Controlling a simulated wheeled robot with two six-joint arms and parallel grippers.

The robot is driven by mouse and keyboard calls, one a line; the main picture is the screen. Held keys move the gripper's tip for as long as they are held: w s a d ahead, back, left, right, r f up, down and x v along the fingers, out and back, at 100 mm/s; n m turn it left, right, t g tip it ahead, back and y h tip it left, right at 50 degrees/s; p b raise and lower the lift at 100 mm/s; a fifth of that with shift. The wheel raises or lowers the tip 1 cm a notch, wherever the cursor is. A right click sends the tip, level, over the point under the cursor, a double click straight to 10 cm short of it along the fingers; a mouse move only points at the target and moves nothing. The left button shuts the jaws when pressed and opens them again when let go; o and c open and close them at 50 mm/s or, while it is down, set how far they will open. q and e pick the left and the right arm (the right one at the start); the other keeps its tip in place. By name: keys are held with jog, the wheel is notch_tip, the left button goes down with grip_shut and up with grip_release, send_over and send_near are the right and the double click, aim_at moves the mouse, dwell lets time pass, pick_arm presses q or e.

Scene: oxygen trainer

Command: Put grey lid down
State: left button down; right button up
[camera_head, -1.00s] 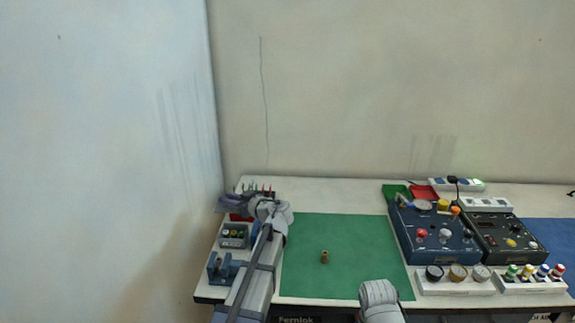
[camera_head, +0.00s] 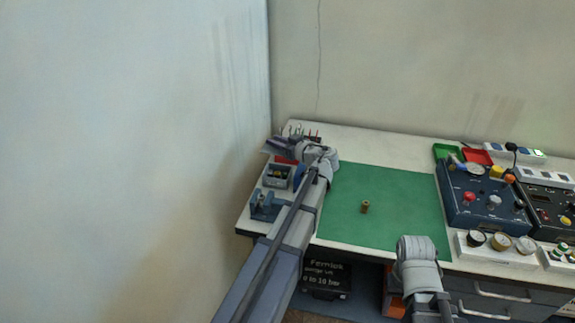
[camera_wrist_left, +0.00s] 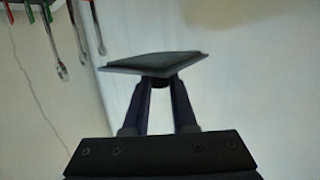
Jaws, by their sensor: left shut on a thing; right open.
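The grey lid (camera_wrist_left: 152,63) is a dark, thin, flat slab with a raised rim. In the left wrist view it lies across the fingertips of my left gripper (camera_wrist_left: 160,84), which is shut on it.
A green mat (camera_head: 385,195) bears a small brass fitting (camera_head: 365,207). A rack of tools (camera_head: 300,134) stands at the back left. Small blue-grey units (camera_head: 266,206) are at the left edge. Blue control box (camera_head: 480,197) is at right. A wall is close on the left.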

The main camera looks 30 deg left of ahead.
aim_at(277, 172)
pick_arm(q)
jog(key=shift+f+b, duration=4.8)
jog(key=shift+f, duration=0.25)
jog(key=c, duration=0.7)
grip_release()
jog(key=shift+r, duration=0.1)
